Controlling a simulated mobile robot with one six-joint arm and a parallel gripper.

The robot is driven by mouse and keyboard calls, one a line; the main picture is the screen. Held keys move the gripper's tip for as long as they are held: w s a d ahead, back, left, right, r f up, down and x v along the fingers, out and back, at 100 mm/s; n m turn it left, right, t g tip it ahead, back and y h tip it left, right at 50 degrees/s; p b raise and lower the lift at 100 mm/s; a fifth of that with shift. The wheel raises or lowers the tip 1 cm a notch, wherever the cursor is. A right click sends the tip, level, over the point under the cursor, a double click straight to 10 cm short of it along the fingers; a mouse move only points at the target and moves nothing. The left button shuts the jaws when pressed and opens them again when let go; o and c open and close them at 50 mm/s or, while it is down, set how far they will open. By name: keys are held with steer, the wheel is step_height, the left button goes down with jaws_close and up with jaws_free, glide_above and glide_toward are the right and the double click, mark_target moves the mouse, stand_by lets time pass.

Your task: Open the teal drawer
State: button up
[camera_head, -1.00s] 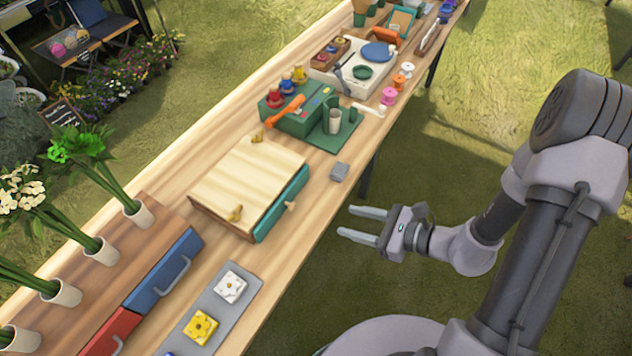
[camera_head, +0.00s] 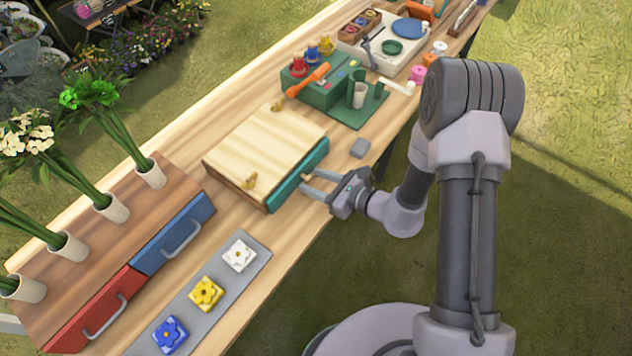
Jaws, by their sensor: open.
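The teal drawer (camera_head: 287,189) is the front of a light wooden box (camera_head: 262,143) on the long table. It looks shut, with its front close against the box. My gripper (camera_head: 307,183) is open, with its two fingers pointing left at the drawer front. The fingertips are at or very near the drawer's face, around where its small knob is. The knob is hidden or hard to make out between the fingers, and I cannot tell whether they touch it.
A small grey block (camera_head: 360,148) lies right of the box. A green toy stand (camera_head: 322,85) is behind it. A grey tray (camera_head: 262,262) with flower tiles is in front. A cabinet with a blue drawer (camera_head: 168,250) and a red drawer (camera_head: 80,322) stands at left.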

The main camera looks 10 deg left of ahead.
jaws_close()
stand_by(1.4)
